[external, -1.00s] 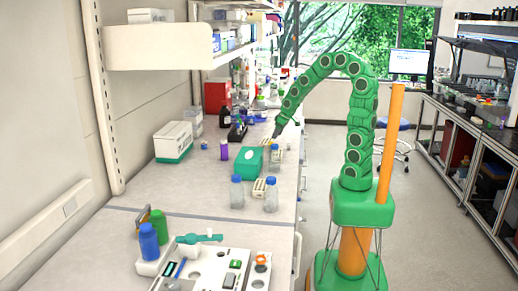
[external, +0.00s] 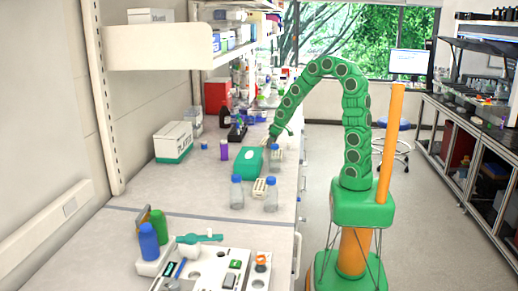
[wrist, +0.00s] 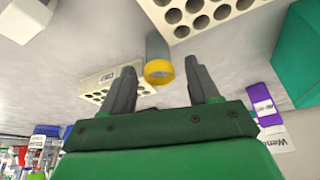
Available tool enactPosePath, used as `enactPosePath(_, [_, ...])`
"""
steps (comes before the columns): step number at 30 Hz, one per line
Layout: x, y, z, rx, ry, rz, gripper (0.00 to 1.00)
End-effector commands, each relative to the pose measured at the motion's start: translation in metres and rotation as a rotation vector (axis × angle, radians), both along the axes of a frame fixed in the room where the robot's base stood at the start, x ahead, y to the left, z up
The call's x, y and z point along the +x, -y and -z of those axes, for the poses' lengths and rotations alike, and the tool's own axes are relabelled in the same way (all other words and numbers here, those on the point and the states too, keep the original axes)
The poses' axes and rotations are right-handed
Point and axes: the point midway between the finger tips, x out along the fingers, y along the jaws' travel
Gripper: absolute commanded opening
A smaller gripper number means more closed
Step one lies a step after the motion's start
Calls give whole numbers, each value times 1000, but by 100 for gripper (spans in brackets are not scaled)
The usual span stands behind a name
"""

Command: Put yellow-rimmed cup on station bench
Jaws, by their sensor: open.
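The yellow-rimmed cup (wrist: 158,70) shows in the wrist view as a small grey cup with a bright yellow ring. It is between and slightly past the fingertips of my gripper (wrist: 160,64), which is open, with a finger on either side and a visible gap to each. I cannot tell how far the cup lies beyond the fingers. In the external view my gripper (external: 272,139) is low over the far part of the left bench (external: 185,195), behind the green box. The cup cannot be made out there.
White racks with holes (wrist: 212,14) (wrist: 98,86) stand close to the cup. A white tray station (external: 212,268) sits at the front. The bench's middle left is clear.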

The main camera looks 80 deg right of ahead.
Motion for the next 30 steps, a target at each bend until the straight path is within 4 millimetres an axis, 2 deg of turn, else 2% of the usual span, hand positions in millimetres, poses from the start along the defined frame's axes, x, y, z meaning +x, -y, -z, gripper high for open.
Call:
enactPosePath(4, [4,1,9,0,1,0,60])
enactPosePath(11, [4,2,10,-1,1,-1,60])
enactPosePath(14, [4,2,10,-2,1,-1,48])
enactPosePath(23, [4,2,10,-2,1,-1,2])
enactPosePath(30, [4,2,10,-2,1,-1,0])
